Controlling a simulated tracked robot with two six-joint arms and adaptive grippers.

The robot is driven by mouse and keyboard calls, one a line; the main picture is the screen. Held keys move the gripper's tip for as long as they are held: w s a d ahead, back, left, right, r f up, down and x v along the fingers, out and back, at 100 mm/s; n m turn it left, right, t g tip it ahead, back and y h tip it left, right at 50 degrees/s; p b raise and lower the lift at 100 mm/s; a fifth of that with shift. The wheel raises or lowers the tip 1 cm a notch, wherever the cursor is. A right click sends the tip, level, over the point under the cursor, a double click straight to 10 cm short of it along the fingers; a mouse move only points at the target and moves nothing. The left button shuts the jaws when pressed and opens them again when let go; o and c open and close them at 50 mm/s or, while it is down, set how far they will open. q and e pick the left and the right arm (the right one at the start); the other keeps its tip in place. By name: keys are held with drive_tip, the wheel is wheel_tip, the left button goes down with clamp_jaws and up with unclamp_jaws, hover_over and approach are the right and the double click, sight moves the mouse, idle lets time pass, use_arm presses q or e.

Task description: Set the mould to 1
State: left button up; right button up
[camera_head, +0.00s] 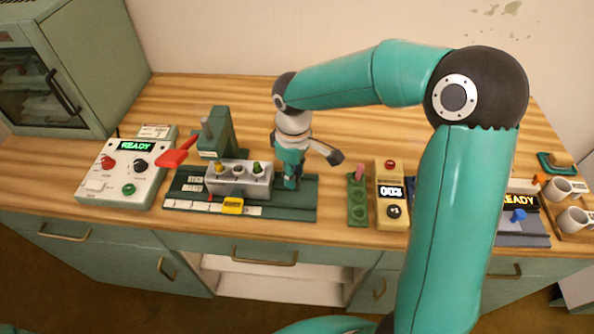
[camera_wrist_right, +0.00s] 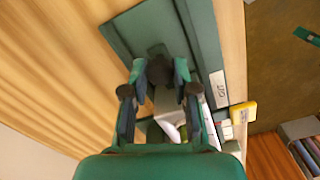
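The mould, a pale grey block (camera_head: 240,183) with coloured round tops along it, sits on the dark green press base (camera_head: 305,205). A white scale strip with a yellow tag (camera_head: 232,206) runs along the front; the tag also shows in the wrist view (camera_wrist_right: 243,112). My right gripper (camera_head: 290,183) points down at the right end of the block. In the wrist view its fingertips (camera_wrist_right: 161,72) close in on both sides of a dark round knob (camera_wrist_right: 160,66), seemingly touching it. The strip's lettering is too small to read. My left gripper is not in view.
A press column (camera_head: 221,132) with a red lever (camera_head: 177,152) stands behind the mould. A control box (camera_head: 125,172) reading READY is left. A green tray (camera_head: 357,202) and a counter box (camera_head: 390,195) reading 003 are right. My right arm hides part of the table.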

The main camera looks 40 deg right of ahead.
drive_tip(key=o, duration=0.4)
drive_tip(key=shift+o, duration=0.2)
drive_tip(key=shift+r, duration=0.1)
wheel_tip(320, 180, up, 12)
drive_tip(key=shift+f, duration=0.2)
idle(0.5)
